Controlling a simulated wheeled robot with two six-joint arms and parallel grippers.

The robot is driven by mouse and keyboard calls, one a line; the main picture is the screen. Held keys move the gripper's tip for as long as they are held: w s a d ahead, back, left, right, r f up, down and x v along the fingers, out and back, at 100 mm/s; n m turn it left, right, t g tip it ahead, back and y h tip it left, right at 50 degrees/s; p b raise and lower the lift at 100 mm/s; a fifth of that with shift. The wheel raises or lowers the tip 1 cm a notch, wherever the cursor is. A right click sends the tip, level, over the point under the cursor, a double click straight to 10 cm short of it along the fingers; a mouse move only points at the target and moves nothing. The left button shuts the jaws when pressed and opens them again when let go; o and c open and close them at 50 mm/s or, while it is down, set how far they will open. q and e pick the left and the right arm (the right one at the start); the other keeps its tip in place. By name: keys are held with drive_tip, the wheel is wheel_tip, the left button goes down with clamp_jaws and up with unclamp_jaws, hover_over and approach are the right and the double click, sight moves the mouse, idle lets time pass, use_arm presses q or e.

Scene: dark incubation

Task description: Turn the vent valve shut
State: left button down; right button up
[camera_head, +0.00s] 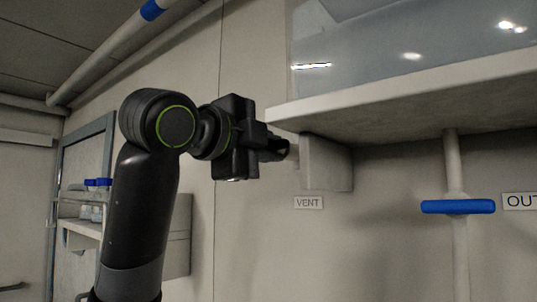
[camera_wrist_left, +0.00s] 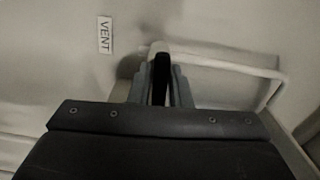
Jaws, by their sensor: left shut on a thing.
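My left gripper (camera_head: 278,150) reaches in from the left to the side of a pale box under the shelf, just above the VENT label (camera_head: 308,202). In the left wrist view its two grey fingers (camera_wrist_left: 159,88) are closed on a narrow dark piece (camera_wrist_left: 161,72), which appears to be the vent valve's handle. Most of the handle is hidden by the fingers in the head view, so its angle is hard to tell. The VENT label also shows in the left wrist view (camera_wrist_left: 105,35). My right gripper is not in view.
The pale box (camera_head: 327,164) and the shelf edge (camera_head: 400,92) are close to the gripper's right. A blue handle (camera_head: 458,207) sits on a vertical pipe beside the OUT label (camera_head: 521,201). Blue-capped bottles (camera_head: 97,185) stand on a rack at far left.

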use_arm(q)
drive_tip(key=shift+m, duration=0.6)
drive_tip(key=c, duration=1.4)
unclamp_jaws()
drive_tip(key=shift+c, duration=0.2)
drive_tip(key=shift+s, duration=0.1)
drive_tip(key=shift+s+a+f+b, duration=0.1)
drive_tip(key=shift+s+b, duration=0.05)
drive_tip(key=shift+b, duration=0.2)
drive_tip(key=b+v, duration=0.7)
drive_tip(key=v, duration=1)
drive_tip(key=shift+b, duration=0.35)
